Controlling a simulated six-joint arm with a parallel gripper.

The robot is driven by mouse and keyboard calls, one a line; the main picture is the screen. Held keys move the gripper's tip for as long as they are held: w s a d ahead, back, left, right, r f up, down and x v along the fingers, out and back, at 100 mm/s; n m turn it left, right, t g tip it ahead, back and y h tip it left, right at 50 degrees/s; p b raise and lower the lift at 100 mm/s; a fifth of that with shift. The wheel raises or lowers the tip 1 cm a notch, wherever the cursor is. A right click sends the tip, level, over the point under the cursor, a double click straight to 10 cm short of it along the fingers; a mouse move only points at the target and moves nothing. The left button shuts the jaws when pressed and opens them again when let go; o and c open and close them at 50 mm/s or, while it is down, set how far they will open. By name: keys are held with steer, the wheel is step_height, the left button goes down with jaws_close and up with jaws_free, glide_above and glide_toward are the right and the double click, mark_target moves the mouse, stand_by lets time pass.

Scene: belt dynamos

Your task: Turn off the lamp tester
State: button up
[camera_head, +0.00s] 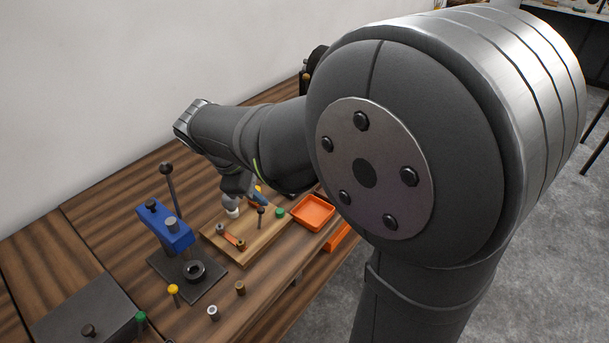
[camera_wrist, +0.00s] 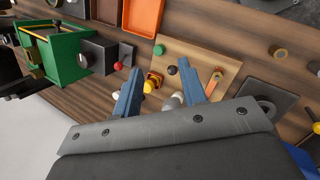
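A light wooden board (camera_head: 272,238), which looks like the lamp tester, lies on the bench. It carries a green button (camera_head: 280,212), a small lever with a black ball (camera_head: 261,210), a white part (camera_head: 233,212) and an orange strip (camera_head: 234,238) between posts. In the wrist view, the board (camera_wrist: 205,53) shows the green button (camera_wrist: 159,50), black ball (camera_wrist: 172,70) and a bright yellow part (camera_wrist: 149,87). I cannot tell if a lamp is lit. My gripper (camera_wrist: 160,68) is open, its blue fingers apart over the board, with the black ball between them in the picture.
An orange tray (camera_head: 313,212) lies right of the board. A blue press (camera_head: 168,229) with a tall black-knobbed lever stands to its left. Loose small parts, including a yellow-topped one (camera_head: 173,290), stand in front. A green box (camera_wrist: 62,55) shows in the wrist view.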

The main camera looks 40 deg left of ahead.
mark_target(260, 208)
steer(key=w+a+r+m+g+y, duration=0.1)
steer(key=w+a+r+m+g, duration=0.2)
steer(key=r+m+g, duration=0.35)
steer(key=shift+m+t, duration=0.45)
steer(key=f, duration=1.2)
steer(key=s+f, duration=0.1)
steer(key=f, duration=0.5)
steer(key=shift+s+a, duration=0.1)
steer(key=shift+a, duration=0.2)
